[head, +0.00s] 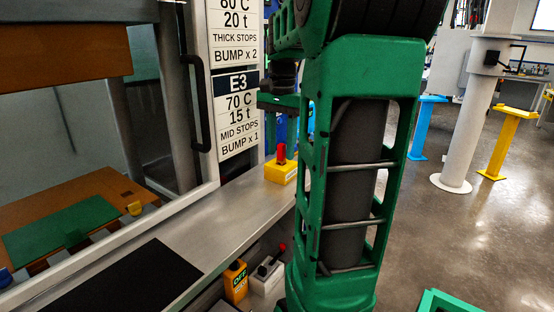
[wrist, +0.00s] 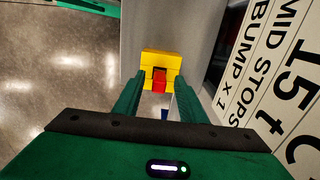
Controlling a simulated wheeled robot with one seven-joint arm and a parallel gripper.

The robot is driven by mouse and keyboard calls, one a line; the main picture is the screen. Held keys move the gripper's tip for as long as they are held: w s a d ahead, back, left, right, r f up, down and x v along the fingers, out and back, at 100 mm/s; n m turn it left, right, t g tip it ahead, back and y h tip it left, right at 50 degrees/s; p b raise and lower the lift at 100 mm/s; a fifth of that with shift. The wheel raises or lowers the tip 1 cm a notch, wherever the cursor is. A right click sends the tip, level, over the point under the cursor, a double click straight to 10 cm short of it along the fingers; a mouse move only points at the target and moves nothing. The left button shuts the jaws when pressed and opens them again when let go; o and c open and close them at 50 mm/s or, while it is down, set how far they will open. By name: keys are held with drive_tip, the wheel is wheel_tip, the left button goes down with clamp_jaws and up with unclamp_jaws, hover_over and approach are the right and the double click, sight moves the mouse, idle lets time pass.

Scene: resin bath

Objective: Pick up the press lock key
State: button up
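The press lock key is a small red piece (head: 281,153) standing upright in a yellow block (head: 280,173) on the grey ledge, beside my arm. In the wrist view the red key (wrist: 159,77) shows in front of the yellow block (wrist: 161,60). My gripper (wrist: 159,88) is open, with its two green fingers apart on either side of the key's line. I see gaps between the key and both fingers. I cannot tell how far the fingertips are from the key in depth. In the head view my own arm hides part of the gripper.
A sign panel (head: 238,110) and a dark handle (head: 198,105) stand left of the key. A black mat (head: 130,280) lies on the ledge. Below are a yellow OFF box (head: 236,280) and a grey box with a red knob (head: 268,275). Open floor lies to the right.

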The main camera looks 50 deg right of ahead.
drive_tip(key=shift+f, duration=0.1)
drive_tip(key=shift+c, duration=0.7)
clamp_jaws()
